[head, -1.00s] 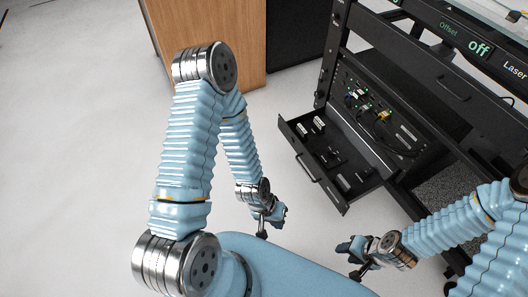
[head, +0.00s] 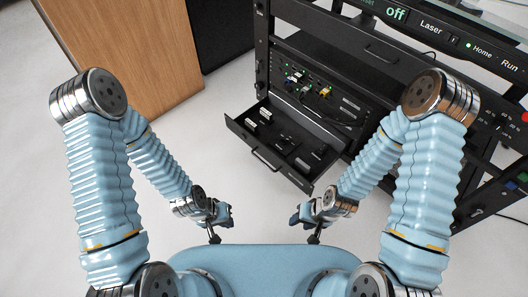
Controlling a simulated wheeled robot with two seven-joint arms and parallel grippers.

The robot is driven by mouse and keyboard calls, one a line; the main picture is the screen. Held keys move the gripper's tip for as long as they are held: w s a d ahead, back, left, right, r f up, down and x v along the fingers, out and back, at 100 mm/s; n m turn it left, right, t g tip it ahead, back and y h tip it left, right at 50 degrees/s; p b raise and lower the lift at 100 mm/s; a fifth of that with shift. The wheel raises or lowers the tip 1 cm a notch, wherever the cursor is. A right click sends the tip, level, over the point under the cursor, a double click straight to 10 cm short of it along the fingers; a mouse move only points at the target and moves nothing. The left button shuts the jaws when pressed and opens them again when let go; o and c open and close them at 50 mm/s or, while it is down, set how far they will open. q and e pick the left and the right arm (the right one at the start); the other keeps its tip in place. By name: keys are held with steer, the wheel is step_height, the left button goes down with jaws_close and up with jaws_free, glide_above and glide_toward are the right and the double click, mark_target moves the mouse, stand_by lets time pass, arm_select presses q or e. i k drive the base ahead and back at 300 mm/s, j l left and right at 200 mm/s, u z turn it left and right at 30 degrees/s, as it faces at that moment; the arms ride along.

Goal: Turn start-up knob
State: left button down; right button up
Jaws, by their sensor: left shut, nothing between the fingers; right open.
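No part is clearly readable as the start-up knob. The black equipment rack (head: 345,48) has a sloping upper panel with "off", "Laser", "Home" and "Run" labels. A small green control (head: 522,177) shows at the right picture edge, and a red one (head: 525,117) sits above it, partly cut off. My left gripper (head: 222,219) is shut and empty, low in front of the rack's open drawer. My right gripper (head: 301,217) is open and empty, to its right at about the same height. Both are well apart from the rack panel.
An open drawer (head: 261,160) with black and white items sticks out of the rack's lower front. Above it is a unit with lights and cables (head: 325,92). A wooden cabinet (head: 125,50) stands at the upper left. Pale floor (head: 235,100) is clear between cabinet and rack.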

mark_target(285, 141)
steer(key=i+j+z, duration=0.4)
steer(key=j+z, duration=0.2)
steer(key=i+j+z, duration=0.15)
steer(key=j+z, duration=0.15)
